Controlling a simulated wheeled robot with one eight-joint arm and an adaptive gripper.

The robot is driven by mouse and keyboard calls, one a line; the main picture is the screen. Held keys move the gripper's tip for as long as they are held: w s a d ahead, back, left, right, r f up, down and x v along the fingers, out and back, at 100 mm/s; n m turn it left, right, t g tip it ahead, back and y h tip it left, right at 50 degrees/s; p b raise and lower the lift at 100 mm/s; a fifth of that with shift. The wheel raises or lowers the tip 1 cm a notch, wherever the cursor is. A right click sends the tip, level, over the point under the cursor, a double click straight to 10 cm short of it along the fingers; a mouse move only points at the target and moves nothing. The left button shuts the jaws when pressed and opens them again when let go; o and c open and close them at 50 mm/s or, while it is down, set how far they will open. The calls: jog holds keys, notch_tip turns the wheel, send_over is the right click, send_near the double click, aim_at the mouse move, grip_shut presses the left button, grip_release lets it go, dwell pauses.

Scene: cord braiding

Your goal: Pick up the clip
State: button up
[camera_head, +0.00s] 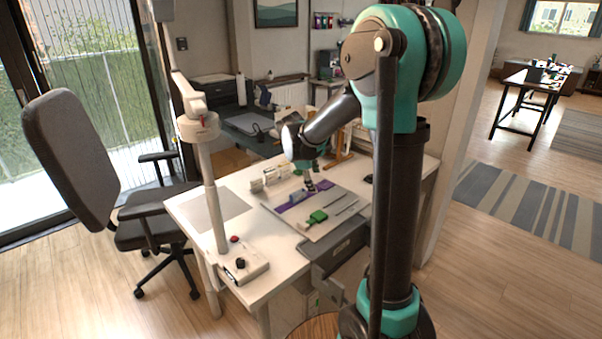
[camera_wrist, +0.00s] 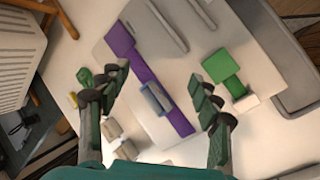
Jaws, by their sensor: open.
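A small blue-grey block (camera_wrist: 157,99), which looks like the clip, sits across a purple strip (camera_wrist: 146,66) on a pale board (camera_wrist: 184,62). In the wrist view it lies between my two fingers, with space on both sides and no visible contact. My gripper (camera_wrist: 157,84) is open and empty. In the head view my gripper (camera_head: 309,182) is over the back part of the board, and the clip is too small there to make out surely. A green clamp-like piece (camera_wrist: 229,71) lies on the board to the right in the wrist view; it also shows in the head view (camera_head: 317,216).
The white table (camera_head: 186,207) carries the board, with small light blocks (camera_head: 271,175) behind it. Grey bars (camera_wrist: 155,27) lie beside the purple strip. A lamp-like post (camera_head: 215,190) stands at the table's left, near a control box (camera_head: 246,269). An office chair (camera_head: 150,232) is at left.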

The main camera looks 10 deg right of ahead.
jog(key=w+a+n+t+h, duration=0.1)
jog(key=w+a+n+h, duration=0.1)
jog(key=w+a+n, duration=0.6)
jog(key=w+a+n+h, duration=0.1)
jog(key=w+a+n, duration=0.25)
jog(key=w, duration=0.85)
jog(key=shift+m, duration=0.25)
jog(key=x, duration=1.1)
jog(key=shift+w+a, duration=0.2)
jog(key=shift+w+d+r+x, duration=0.1)
jog(key=shift+x, duration=0.8)
jog(key=shift+w+d+r+x, duration=0.1)
jog(key=shift+r+x, duration=0.05)
jog(key=shift+x, duration=0.7)
jog(key=shift+w+d+r+x, duration=0.1)
jog(key=shift+x, duration=0.8)
jog(key=shift+a, duration=0.1)
jog(key=shift+c, duration=0.4)
jog(key=c, duration=0.8)
